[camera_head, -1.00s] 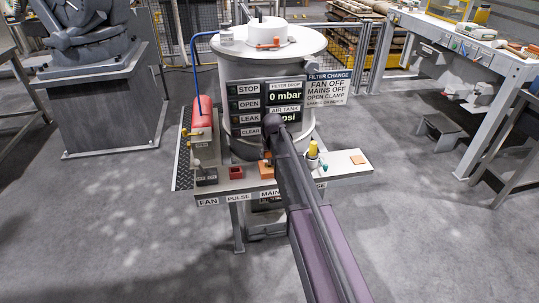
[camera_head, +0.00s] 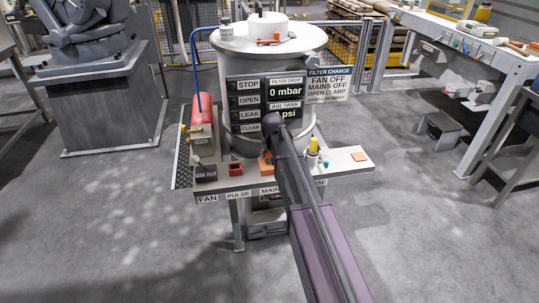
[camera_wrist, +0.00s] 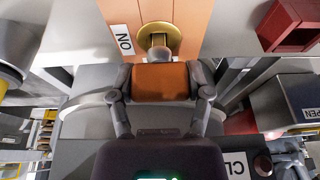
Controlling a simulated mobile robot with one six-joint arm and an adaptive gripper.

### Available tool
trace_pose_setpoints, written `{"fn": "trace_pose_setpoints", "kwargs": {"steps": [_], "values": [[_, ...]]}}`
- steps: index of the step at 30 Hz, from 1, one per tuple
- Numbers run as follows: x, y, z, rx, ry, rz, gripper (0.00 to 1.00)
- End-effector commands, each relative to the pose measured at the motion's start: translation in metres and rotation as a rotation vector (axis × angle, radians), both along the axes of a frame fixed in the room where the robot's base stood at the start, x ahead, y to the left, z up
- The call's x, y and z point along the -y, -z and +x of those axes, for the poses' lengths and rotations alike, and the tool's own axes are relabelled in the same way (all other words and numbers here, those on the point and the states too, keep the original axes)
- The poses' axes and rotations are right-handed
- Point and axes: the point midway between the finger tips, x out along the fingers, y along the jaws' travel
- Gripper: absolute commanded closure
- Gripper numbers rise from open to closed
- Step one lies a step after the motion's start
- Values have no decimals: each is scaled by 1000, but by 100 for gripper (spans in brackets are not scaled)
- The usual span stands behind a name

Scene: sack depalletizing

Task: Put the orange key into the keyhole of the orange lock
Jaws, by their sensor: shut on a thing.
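The orange key (camera_wrist: 160,82) is held crosswise between the two grey fingers of my gripper (camera_wrist: 163,92) in the wrist view. Its short grey shank points at the round brass keyhole (camera_wrist: 174,40) on the orange lock (camera_wrist: 185,14). The shank tip overlaps the brass; I cannot tell how deep it sits, if at all. In the head view the orange lock (camera_head: 265,167) shows as a small block on the front shelf, partly hidden by my arm. The key and fingers are hard to make out there.
The grey shelf (camera_head: 222,186) carries a red square socket (camera_head: 236,169) left of the lock and a yellow-topped post (camera_head: 313,148) to the right. The large filter drum (camera_head: 270,60) and its black display panel (camera_head: 268,101) stand close behind.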

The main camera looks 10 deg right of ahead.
Motion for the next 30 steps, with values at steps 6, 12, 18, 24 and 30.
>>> {"fn": "trace_pose_setpoints", "kwargs": {"steps": [6, 12, 18, 24, 30], "values": [[0, 5, 0, 0, 0, 0, 84], [0, 8, 0, 0, 0, 0, 84], [0, 12, 0, 0, 0, 0, 84], [1, 14, 0, 0, 1, 0, 30], [1, 14, 0, 0, 1, 0, 0]]}}
